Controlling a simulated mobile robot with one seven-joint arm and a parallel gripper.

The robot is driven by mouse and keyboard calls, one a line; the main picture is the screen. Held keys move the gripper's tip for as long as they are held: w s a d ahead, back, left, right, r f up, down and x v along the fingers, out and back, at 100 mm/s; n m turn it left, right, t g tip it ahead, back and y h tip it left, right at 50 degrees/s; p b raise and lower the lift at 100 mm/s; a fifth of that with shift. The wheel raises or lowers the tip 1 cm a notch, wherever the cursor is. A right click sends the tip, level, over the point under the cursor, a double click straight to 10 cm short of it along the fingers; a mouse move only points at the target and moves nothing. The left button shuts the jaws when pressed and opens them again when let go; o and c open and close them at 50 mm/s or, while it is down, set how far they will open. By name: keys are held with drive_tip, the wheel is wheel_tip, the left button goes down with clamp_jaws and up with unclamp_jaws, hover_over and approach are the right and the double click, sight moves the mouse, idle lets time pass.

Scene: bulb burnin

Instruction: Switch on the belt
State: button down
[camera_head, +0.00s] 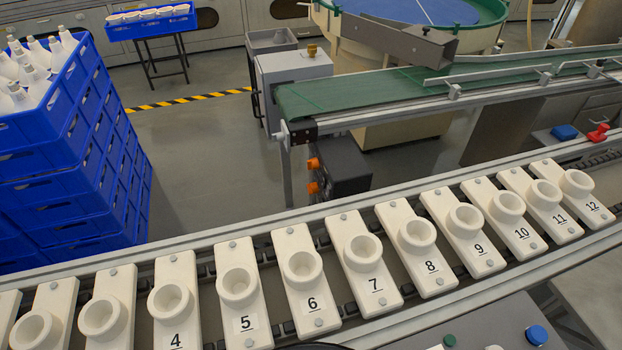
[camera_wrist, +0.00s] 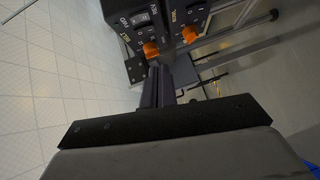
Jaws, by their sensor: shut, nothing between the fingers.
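A dark control box (camera_head: 345,165) with two orange knobs (camera_head: 313,164) is mounted below the green conveyor belt (camera_head: 380,92) in the head view. In the wrist view the box's panel (camera_wrist: 125,12) appears turned, with printed labels. One orange knob (camera_wrist: 151,49) is beside lettering that looks like BELT. The other orange knob (camera_wrist: 190,35) is to its right, its label hard to read. My gripper (camera_wrist: 160,70) is shut and empty, its dark fingers pointing at the panel, with the tips just below the BELT knob. I cannot tell whether they touch it. The gripper does not show clearly in the head view.
A line of numbered white socket holders (camera_head: 300,262) on a rail crosses the foreground. Blue crates (camera_head: 75,150) of white bottles stand left. A grey cabinet (camera_head: 292,85) is beside the belt's end. A blue button (camera_head: 536,334) is at bottom right. Open floor (camera_head: 200,150) lies between crates and box.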

sight(323, 181)
drive_tip(key=shift+w+a+r+n, duration=0.3)
drive_tip(key=shift+a+r, duration=0.05)
drive_tip(key=shift+a, duration=0.1)
drive_tip(key=shift+d, duration=0.1)
drive_tip(key=s+d+p+x, duration=0.1)
drive_tip(key=d+p+x, duration=0.1)
drive_tip(key=x, duration=1)
drive_tip(key=shift+w+d, duration=0.3)
drive_tip(key=shift+d, duration=0.05)
